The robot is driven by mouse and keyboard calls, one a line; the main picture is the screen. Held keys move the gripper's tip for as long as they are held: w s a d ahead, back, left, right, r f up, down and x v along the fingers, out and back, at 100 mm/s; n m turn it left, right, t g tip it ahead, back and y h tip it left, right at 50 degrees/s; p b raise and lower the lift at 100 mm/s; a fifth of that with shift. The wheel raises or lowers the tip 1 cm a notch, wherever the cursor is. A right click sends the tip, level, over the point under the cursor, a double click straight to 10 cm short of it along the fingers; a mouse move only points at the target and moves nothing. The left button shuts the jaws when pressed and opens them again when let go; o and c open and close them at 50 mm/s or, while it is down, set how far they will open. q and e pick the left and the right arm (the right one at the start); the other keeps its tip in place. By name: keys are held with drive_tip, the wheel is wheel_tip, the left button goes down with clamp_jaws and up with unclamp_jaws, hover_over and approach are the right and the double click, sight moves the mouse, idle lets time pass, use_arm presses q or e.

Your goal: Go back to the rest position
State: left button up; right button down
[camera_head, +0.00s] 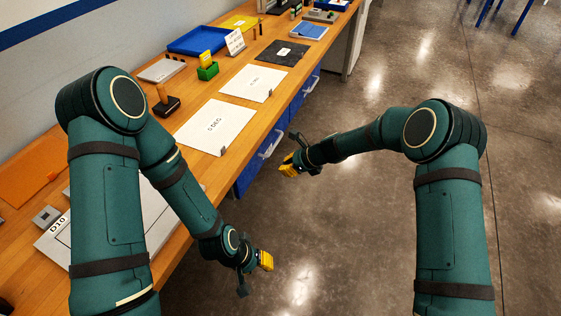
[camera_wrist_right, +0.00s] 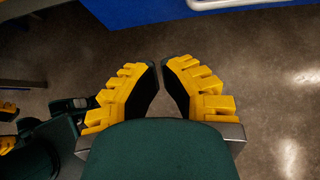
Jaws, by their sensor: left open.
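My left gripper (camera_head: 266,261), with yellow fingers, hangs over the floor just off the front edge of the workbench. It is open and nothing shows in it. My right gripper (camera_head: 287,166) is higher in the head view, over the floor beside the blue drawers. In the right wrist view its two yellow fingers with dark pads (camera_wrist_right: 160,66) stand apart, with a narrow gap between the tips. It is open and empty, with only floor beyond it. Both arms are bent, and my left arm passes in front of the near part of the bench.
The wooden workbench (camera_head: 195,95) runs along the left wall. It bears white sheets (camera_head: 215,122), a dark mat (camera_head: 275,57), a blue tray (camera_head: 197,41) and a green box (camera_head: 207,72). Blue drawers (camera_head: 250,170) with handles jut below its edge. The floor (camera_head: 350,230) to the right is clear.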

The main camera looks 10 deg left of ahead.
drive_tip(key=s+d+f+n+h, duration=0.1)
drive_tip(key=s+d+f+n, duration=0.2)
drive_tip(key=s+d, duration=0.15)
drive_tip(key=s+d+f+n+g+h, duration=0.1)
drive_tip(key=s+d+f+n+h, duration=0.1)
drive_tip(key=s+d+n, duration=0.3)
drive_tip(key=s+d+f+n+h, duration=0.1)
drive_tip(key=s+f+n, duration=0.15)
drive_tip(key=s, duration=0.45)
drive_tip(key=s+d+n, duration=0.4)
drive_tip(key=s+n, duration=0.5)
drive_tip(key=s, duration=0.4)
drive_tip(key=shift+s+r+h, duration=0.2)
drive_tip(key=shift+r+h, duration=0.1)
drive_tip(key=shift+r, duration=0.05)
drive_tip(key=shift+n, duration=0.25)
